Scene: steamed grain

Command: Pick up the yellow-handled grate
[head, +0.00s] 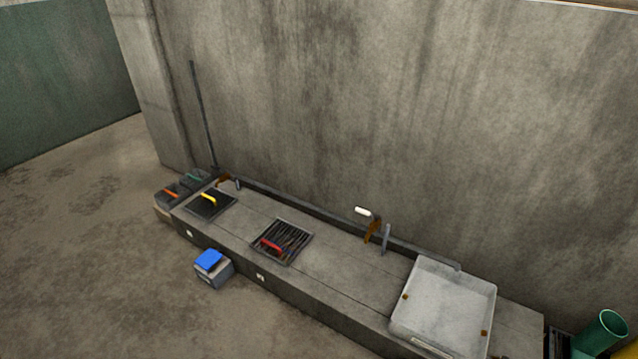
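The yellow-handled grate (209,207) is a dark square piece lying flat near the left end of a long low grey bench (335,281). Its yellow handle (208,199) stands up on top. A second grate (282,241) with visible bars and a red handle (270,245) lies further right on the same bench. My gripper is not in view.
A grey box with a blue top (209,260) stands on the floor before the bench. Bins with orange and green handles (172,192) stand at the left end. A white tray (445,299) and a green cylinder (600,333) are at right. Floor at left is clear.

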